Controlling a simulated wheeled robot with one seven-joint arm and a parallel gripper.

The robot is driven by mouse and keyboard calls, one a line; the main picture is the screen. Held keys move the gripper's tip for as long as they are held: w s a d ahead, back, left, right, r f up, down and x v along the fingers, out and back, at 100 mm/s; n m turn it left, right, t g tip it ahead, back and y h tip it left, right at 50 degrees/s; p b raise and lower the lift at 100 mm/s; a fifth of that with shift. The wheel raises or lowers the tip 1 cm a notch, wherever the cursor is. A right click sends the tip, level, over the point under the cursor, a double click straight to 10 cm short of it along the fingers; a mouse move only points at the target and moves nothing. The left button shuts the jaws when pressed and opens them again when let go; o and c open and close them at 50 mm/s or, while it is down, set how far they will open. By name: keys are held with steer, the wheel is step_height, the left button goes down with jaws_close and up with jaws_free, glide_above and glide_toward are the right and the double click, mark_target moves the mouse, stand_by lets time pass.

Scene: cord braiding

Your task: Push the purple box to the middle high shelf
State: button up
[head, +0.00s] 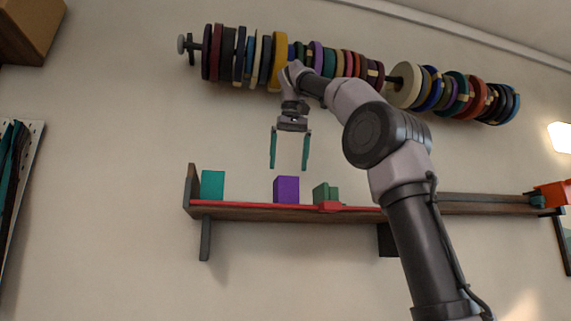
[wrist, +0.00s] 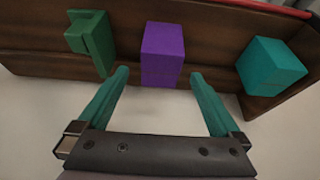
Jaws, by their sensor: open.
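The purple box (head: 286,189) stands on a wooden wall shelf (head: 260,214), between a teal box and a green piece. In the wrist view the purple box (wrist: 162,53) lies just beyond the gap between my two teal fingers. My gripper (head: 289,166) hangs above the purple box in the head view, fingers pointing down and spread wide. It is open with nothing between the fingers, also in the wrist view (wrist: 159,92). The fingers look apart from the box. Which part of the shelf counts as the middle high shelf, I cannot tell.
A teal box (head: 212,185) and a green piece (head: 325,193) stand either side on the shelf. A red strip (head: 240,205) runs along its edge. A rod with coloured spools (head: 300,58) is above. My arm hides part of the shelf's right.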

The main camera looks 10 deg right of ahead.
mark_target(285, 197)
steer(key=shift+w+a+r, duration=0.1)
steer(key=shift+w+r, duration=0.05)
steer(key=shift+w, duration=0.05)
steer(key=x, duration=1)
steer(key=shift+w+f, duration=0.15)
steer(key=shift+f, duration=0.2)
